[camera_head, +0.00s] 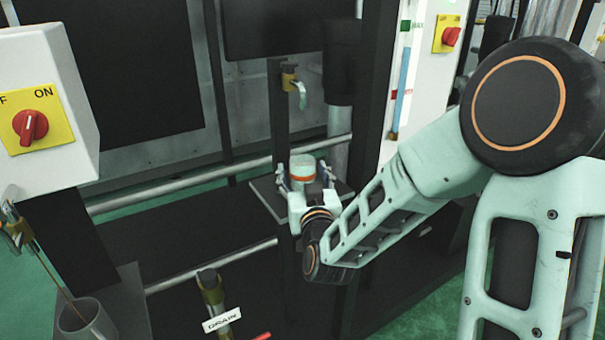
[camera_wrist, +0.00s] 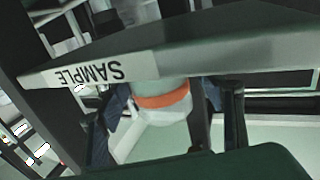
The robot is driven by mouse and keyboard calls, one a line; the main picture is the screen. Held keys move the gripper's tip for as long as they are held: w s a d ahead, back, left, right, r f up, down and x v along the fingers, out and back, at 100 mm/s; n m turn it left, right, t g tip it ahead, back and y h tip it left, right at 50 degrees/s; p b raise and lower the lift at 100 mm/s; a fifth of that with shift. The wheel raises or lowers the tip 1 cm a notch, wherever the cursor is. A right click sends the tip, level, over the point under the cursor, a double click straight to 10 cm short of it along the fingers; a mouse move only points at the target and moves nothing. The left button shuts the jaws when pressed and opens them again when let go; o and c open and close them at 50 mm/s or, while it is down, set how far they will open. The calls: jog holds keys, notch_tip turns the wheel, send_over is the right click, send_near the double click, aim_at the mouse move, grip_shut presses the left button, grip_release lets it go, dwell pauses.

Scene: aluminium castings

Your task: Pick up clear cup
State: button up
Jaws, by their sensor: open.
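The clear cup (camera_head: 302,162) looks pale and cloudy, with an orange band around it. In the head view it stands upright on a small dark shelf (camera_head: 268,199) below a tap. In the wrist view the cup (camera_wrist: 160,118) is in the middle, against the shelf's edge with an upside-down SAMPLE label (camera_wrist: 90,73). My gripper (camera_head: 304,178) is open, with one finger on each side of the cup. In the wrist view its dark fingers (camera_wrist: 168,112) flank the cup, with a visible gap at the right finger. Contact at the left finger is unclear.
A brass tap (camera_head: 290,80) hangs just above the cup. A horizontal rail (camera_head: 180,187) runs behind the shelf. A DRAIN valve (camera_head: 212,290) is below, and a grey beaker (camera_head: 88,322) is at lower left. A switch box (camera_head: 45,100) stands at left.

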jog(key=shift+c, duration=0.2)
jog(key=c, duration=1.5)
jog(key=shift+o, duration=0.2)
jog(key=shift+r, duration=0.15)
